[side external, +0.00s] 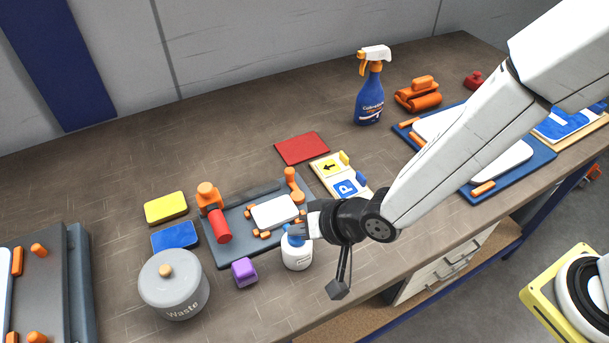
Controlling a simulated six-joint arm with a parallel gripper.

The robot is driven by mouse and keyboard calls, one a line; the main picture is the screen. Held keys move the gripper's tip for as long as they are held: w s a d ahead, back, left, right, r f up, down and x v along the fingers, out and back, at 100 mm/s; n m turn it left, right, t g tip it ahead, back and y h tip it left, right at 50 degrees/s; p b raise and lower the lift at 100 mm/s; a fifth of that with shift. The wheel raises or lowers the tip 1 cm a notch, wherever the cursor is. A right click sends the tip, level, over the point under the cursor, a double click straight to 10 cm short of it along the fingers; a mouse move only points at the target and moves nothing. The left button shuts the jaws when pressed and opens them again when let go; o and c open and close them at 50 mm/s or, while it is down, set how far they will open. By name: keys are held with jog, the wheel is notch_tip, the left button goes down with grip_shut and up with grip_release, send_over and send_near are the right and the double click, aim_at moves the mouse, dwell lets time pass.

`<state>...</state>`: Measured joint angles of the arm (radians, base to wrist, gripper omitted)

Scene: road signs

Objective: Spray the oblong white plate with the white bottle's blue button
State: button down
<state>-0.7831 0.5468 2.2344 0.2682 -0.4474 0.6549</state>
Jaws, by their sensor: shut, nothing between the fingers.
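The white bottle (297,255) stands upright near the front edge of the table. Its blue button (293,239) shows at its top, partly covered by my gripper. The oblong white plate (274,212) lies in a dark grey fixture (228,252) just behind and left of the bottle, among small orange clamps. My gripper (302,231) is shut and empty, with its tips right at the bottle's top. I cannot tell whether they touch the button.
A red cylinder (220,226) and a purple block (244,272) are left of the bottle. A grey waste bin (174,288) stands at front left. Yellow (166,208) and blue (175,237) sponges lie behind it. A blue spray bottle (369,95) stands farther back. The back left tabletop is clear.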

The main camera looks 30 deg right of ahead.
jog(key=shift+f, duration=0.2)
jog(key=shift+r, duration=0.1)
dwell(0.4)
jog(key=shift+r, duration=0.75)
jog(key=shift+r, duration=3)
jog(key=shift+r, duration=0.1)
dwell(0.5)
jog(key=shift+r, duration=1.3)
jog(key=shift+f, duration=0.2)
jog(key=shift+f, duration=4.25)
